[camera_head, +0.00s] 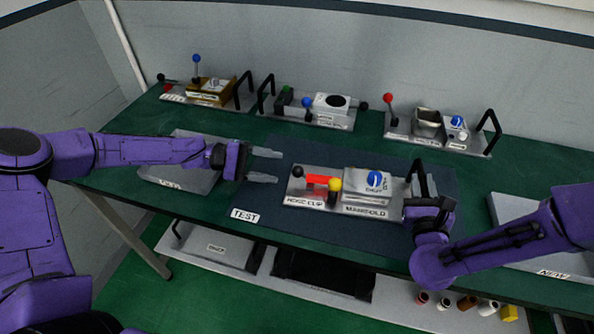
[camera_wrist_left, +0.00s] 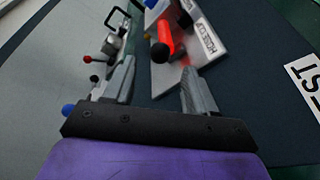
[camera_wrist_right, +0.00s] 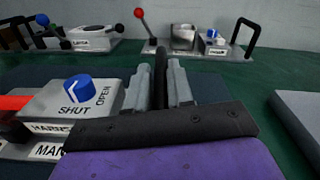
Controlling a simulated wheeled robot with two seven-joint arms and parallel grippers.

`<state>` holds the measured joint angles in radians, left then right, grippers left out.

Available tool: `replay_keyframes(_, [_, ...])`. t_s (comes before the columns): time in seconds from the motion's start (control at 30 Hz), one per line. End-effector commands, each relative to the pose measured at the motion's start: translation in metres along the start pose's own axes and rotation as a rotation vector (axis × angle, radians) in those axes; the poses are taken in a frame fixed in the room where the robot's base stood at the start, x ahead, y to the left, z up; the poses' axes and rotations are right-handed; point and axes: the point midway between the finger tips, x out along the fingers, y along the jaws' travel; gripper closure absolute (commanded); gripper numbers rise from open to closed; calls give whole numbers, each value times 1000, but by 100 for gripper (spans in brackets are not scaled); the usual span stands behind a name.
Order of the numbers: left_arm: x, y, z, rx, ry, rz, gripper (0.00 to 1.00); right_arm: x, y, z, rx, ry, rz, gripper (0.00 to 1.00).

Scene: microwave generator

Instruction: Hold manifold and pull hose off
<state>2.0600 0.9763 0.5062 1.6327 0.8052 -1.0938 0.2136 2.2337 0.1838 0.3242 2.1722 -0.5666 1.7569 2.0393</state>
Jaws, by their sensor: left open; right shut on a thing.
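The manifold unit sits on the dark mat in the middle of the table. Its grey manifold block (camera_head: 352,187) carries a blue knob (camera_head: 375,179) marked SHUT and OPEN. A red hose piece (camera_head: 317,181) lies to its left, between a black ball (camera_head: 298,172) and a yellow ball (camera_head: 334,185), above a HOSE CLIP label. My left gripper (camera_head: 265,166) is open and empty, left of the black ball; the ball (camera_wrist_left: 161,53) shows ahead of its fingers. My right gripper (camera_wrist_right: 157,85) is shut on the black handle (camera_wrist_right: 160,66) at the unit's right end.
Several other units with levers and black handles stand along the back, including one with a red ball lever (camera_head: 388,98). A grey tray (camera_head: 180,178) lies at the left. A tray labelled NEW (camera_head: 520,235) is at the right. A TEST label (camera_head: 245,216) lies in front.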

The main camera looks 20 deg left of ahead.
Motion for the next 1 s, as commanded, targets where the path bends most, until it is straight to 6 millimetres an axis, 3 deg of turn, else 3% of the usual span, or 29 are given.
replay_keyframes(0.1, [30,-2,0,-1,-2,-4,44,-1,1,-3,-2,6,3,100])
replay_keyframes(0.3, [64,-1,0,1,0,-2,44,-1,1,-3,-2,7,3,100])
replay_keyframes(0.67, [73,-1,-1,2,3,0,44,-1,1,-3,-2,7,3,100])
replay_keyframes(0.83, [73,0,-1,3,2,1,96,-1,1,-3,-3,7,3,100])
replay_keyframes(0.87, [73,0,-1,3,2,1,100,-2,1,-3,-3,7,3,100])
replay_keyframes(1.0, [68,1,-2,5,4,4,100,-2,1,-3,-3,7,4,100])
